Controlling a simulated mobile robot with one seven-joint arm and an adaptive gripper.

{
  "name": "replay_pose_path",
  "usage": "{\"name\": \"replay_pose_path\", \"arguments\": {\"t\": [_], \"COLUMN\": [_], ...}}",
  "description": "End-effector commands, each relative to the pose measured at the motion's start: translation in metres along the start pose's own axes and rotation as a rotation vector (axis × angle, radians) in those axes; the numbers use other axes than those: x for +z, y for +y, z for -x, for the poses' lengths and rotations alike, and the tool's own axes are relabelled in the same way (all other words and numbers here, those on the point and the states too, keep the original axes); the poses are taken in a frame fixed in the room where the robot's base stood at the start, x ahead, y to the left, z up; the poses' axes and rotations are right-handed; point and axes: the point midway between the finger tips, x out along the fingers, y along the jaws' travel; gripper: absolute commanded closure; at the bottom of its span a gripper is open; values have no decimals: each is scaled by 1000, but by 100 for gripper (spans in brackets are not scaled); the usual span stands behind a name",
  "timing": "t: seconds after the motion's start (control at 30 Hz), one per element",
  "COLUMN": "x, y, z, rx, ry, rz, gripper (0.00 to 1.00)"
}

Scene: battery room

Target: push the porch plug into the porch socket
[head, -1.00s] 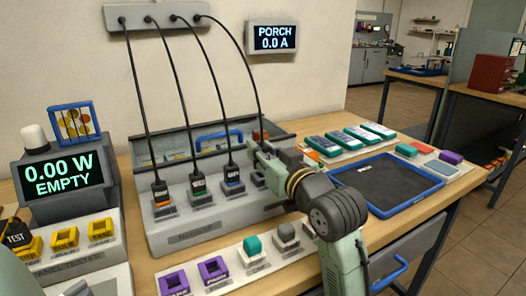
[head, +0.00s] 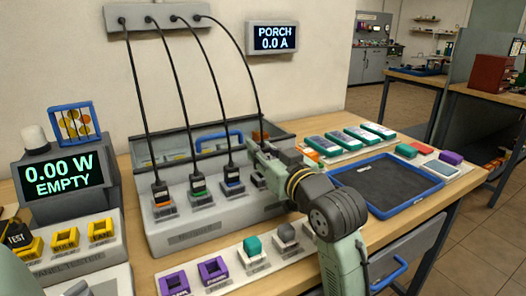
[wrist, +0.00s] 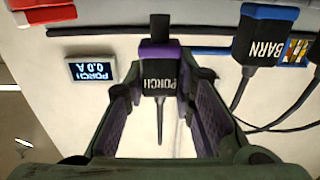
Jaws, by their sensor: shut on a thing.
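The porch plug (wrist: 158,77) is black with a purple band, its label upside down in the wrist view. My gripper (wrist: 165,85) is shut on it, a finger on each side. The plug's cord runs back between the fingers. A dark stub shows beyond the purple band; I cannot tell whether it enters a socket. In the head view my gripper (head: 262,160) is at the right end of the grey socket box (head: 190,238), right of the blue-marked plug. My arm largely hides the plug and the porch socket there. The porch display (head: 272,38) reads 0.0 A.
Three plugs sit along the box: orange-marked (head: 160,193), green-marked (head: 197,186) and blue-marked (head: 232,177), which reads BARN in the wrist view (wrist: 265,35). Cords hang from the wall bar (head: 158,17). A blue-rimmed tray (head: 432,189) lies right of my arm.

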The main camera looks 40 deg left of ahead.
Motion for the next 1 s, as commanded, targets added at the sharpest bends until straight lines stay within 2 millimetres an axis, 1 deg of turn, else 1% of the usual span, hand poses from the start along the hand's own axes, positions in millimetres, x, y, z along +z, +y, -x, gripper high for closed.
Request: {"name": "replay_pose_path", "arguments": {"t": [0.83,1.0], "x": [17,14], "y": [0,0], "z": [0,0], "rx": [0,0], "ry": [0,0], "rz": [0,0], "gripper": [100,100]}}
